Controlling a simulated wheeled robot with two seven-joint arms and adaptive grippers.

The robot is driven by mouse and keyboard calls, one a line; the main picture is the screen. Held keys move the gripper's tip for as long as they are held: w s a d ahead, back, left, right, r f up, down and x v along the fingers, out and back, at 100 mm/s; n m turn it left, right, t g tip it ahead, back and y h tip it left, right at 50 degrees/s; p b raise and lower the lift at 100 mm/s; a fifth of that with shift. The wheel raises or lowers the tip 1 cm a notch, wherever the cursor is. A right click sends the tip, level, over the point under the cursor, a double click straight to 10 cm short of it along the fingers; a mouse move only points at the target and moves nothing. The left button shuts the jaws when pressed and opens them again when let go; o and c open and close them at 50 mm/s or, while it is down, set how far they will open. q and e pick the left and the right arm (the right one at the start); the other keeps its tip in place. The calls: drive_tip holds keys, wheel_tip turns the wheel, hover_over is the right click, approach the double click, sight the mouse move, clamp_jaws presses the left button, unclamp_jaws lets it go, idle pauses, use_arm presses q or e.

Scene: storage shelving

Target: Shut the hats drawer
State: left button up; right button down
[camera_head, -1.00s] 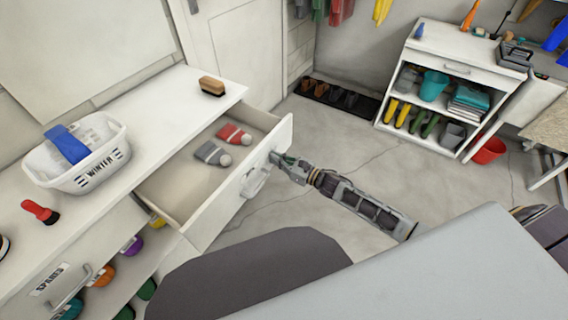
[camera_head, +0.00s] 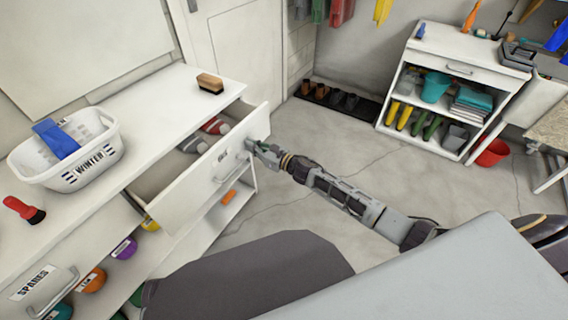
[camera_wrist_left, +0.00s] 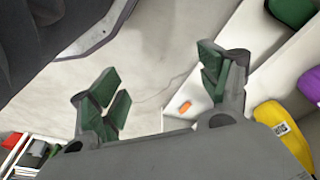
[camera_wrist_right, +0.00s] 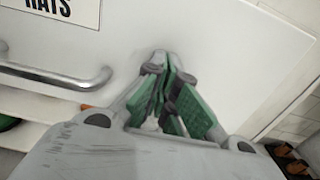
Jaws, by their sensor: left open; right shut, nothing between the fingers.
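The hats drawer (camera_head: 203,187) is partly open in the white cabinet, with a bar handle and a label. In the right wrist view its front (camera_wrist_right: 200,30) fills the top, with the label, partly cut off, and the handle (camera_wrist_right: 60,76). Two knit hats, one red (camera_head: 216,126) and one grey (camera_head: 194,144), lie inside. My right gripper (camera_head: 254,147) is shut and empty, its tips at the drawer front, right of the handle; it also shows in the right wrist view (camera_wrist_right: 163,75). My left gripper (camera_wrist_left: 160,88) is open and empty over the floor in the left wrist view.
On the cabinet top stand a white basket marked WINTER (camera_head: 70,172), a wooden brush (camera_head: 210,83) and a red brush (camera_head: 24,210). A SPARES drawer (camera_head: 45,285) is at lower left. Open floor (camera_head: 320,140) lies to the right, before a white shelf unit (camera_head: 460,50).

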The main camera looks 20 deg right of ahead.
drive_tip(key=b+x, duration=0.5)
drive_tip(key=x, duration=0.5)
drive_tip(key=shift+w+a, duration=0.25)
drive_tip(key=shift+w, duration=0.05)
drive_tip(key=shift+w+a+f, duration=0.1)
drive_tip(key=shift+w+a, duration=0.05)
drive_tip(key=shift+w+a+b, duration=0.35)
drive_tip(key=shift+w, duration=0.25)
use_arm(q)
drive_tip(key=shift+t+h, duration=0.5)
drive_tip(key=shift+t, duration=0.3)
drive_tip(key=r, duration=0.1)
drive_tip(key=d+r, duration=0.1)
drive_tip(key=r, duration=0.1)
drive_tip(key=d+r, duration=0.1)
drive_tip(key=r, duration=0.1)
drive_tip(key=shift+w+d, duration=0.1)
drive_tip(key=shift+w, duration=0.3)
use_arm(e)
drive_tip(key=shift+r, duration=0.2)
drive_tip(key=shift+r, duration=0.15)
